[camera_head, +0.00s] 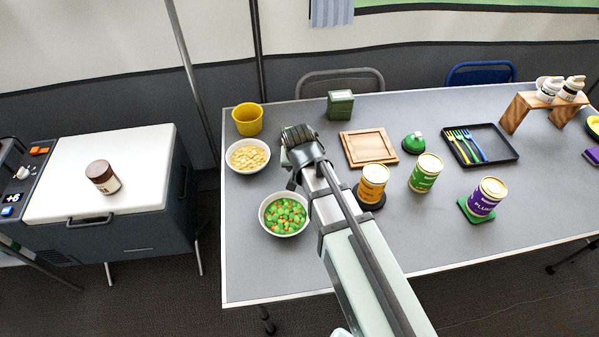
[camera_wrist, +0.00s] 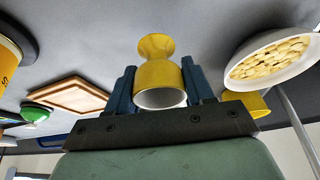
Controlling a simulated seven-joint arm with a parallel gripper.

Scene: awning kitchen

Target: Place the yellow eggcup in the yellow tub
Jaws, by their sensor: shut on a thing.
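The yellow eggcup (camera_wrist: 158,72) is between the two dark blue fingers of my gripper (camera_wrist: 158,80) in the wrist view. My gripper is shut on it. Its open end faces the wrist camera and its flared end points away. In the head view my gripper (camera_head: 298,140) is over the left part of the table, and the eggcup is hidden behind it. The yellow tub (camera_head: 247,120) stands at the table's back left corner, left of my gripper and apart from it. The tub also shows partly in the wrist view (camera_wrist: 252,103), behind a white bowl.
A bowl of pale pieces (camera_head: 248,156) stands just in front of the tub. A bowl of peas and carrots (camera_head: 285,214) is nearer the front. A green box (camera_head: 340,104) and a wooden board (camera_head: 368,148) lie to the right. Several cans stand farther right.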

